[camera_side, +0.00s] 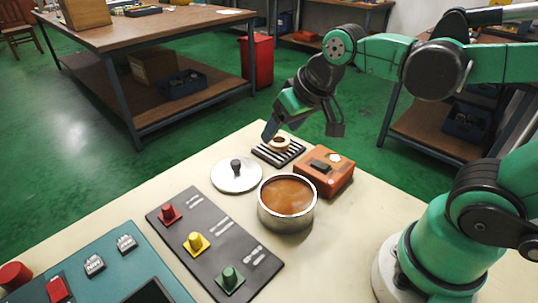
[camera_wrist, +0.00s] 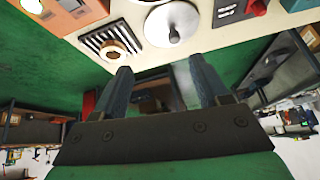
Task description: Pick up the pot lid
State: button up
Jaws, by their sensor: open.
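The pot lid (camera_side: 225,182) is a flat silvery disc with a dark knob, lying on the table just left of and behind the pot. It also shows in the wrist view (camera_wrist: 160,20) at the top centre, beyond my fingertips. The pot (camera_side: 287,218) is metal, uncovered and filled with something brown. My gripper (camera_side: 302,131) is open, with its two fingers spread and nothing between them. It hangs above the far table edge, to the right of and higher than the lid. The open fingers also show in the wrist view (camera_wrist: 160,63).
A dark slotted rack (camera_side: 266,153) holding a pale ring stands behind the lid. An orange box (camera_side: 324,172) stands right of the pot. A dark board with red, yellow and green knobs (camera_side: 195,243) lies in front-left. Bare table (camera_side: 160,182) lies left of the lid.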

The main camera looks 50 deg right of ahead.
jog(key=w+a+f+m+g, duration=0.1)
jog(key=w+f+m+g, duration=0.2)
jog(key=w, duration=0.4)
jog(key=m+g, duration=0.3)
jog(key=m, duration=0.1)
send_over(235, 161)
jog(key=f, duration=0.4)
jog(key=shift+s, duration=0.25)
jog(key=shift+w+f, duration=0.15)
jog(key=shift+f, duration=3.05)
grip_shut()
